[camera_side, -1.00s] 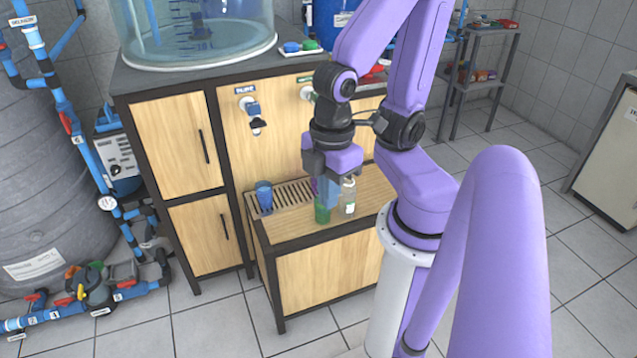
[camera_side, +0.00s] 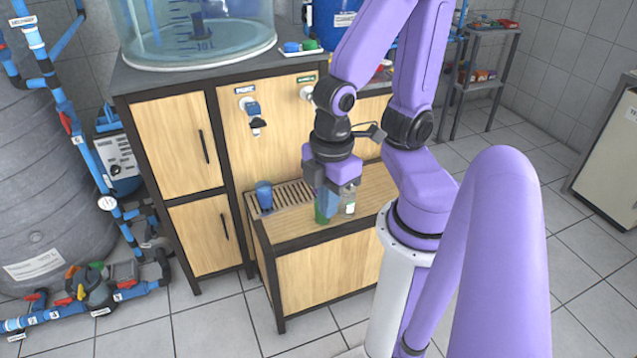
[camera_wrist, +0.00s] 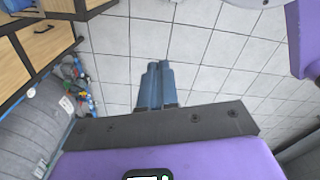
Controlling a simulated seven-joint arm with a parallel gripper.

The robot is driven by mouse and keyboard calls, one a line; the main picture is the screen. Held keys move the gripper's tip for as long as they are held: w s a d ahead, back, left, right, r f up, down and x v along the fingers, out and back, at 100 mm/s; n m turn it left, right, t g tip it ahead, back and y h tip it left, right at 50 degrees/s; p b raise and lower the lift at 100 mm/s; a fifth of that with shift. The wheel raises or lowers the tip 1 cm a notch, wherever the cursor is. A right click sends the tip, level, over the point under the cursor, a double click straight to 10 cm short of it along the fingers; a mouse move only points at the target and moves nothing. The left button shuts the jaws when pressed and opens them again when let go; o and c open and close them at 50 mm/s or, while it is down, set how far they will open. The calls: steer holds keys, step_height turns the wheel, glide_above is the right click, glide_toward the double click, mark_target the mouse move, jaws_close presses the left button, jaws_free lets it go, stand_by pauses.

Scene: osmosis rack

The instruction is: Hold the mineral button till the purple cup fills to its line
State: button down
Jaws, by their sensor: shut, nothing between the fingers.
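My gripper (camera_side: 327,208) is shut and empty, pointing down over the counter in front of the dispenser cabinet. Its fingers lie together in the wrist view (camera_wrist: 157,88), with floor tiles beyond. A tap under a green label (camera_side: 306,92), probably the mineral one, shows at the cabinet front, partly hidden by my arm; its button is not clear. A blue cup (camera_side: 264,196) stands on the slotted drip tray (camera_side: 294,194). A green cup (camera_side: 321,214) is partly behind my fingers. No clearly purple cup shows, and no fill line can be read.
Another tap (camera_side: 252,107) under a blue label is at the left. The counter's front edge (camera_side: 330,228) is close below. A large clear tank (camera_side: 200,35) sits on top.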

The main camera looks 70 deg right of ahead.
steer(key=shift+f, duration=0.9)
step_height(320, 180, up, 6)
stand_by(0.6)
stand_by(0.5)
stand_by(0.5)
